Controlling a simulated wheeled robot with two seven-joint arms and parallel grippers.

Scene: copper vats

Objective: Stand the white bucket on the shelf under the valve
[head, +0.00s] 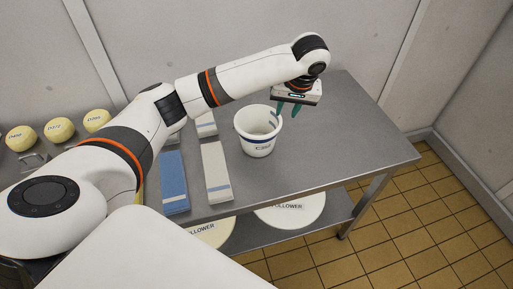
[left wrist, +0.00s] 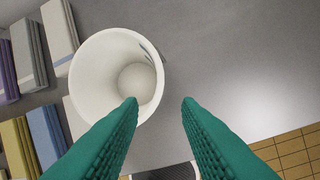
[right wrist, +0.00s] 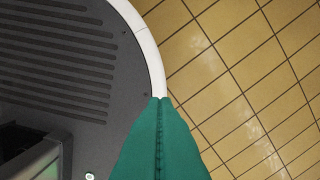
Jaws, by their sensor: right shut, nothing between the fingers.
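The white bucket (head: 257,146) stands upright on the grey metal table, its open top up and a label on its front. In the left wrist view the bucket (left wrist: 88,75) shows from above, at the left. My left gripper (head: 287,112) is open, its green fingers pointing down at the bucket's right rim. In the left wrist view one fingertip of this gripper (left wrist: 160,101) overlaps the bucket and the other is outside it; contact cannot be told. My right gripper (right wrist: 161,98) is shut and empty. No valve is in view.
Pale and blue blocks (head: 174,182) lie left of the bucket on the table (head: 345,130). Several yellow round pieces (head: 60,130) sit at the far left. The table right of the bucket is clear; tiled floor (head: 430,215) lies beyond.

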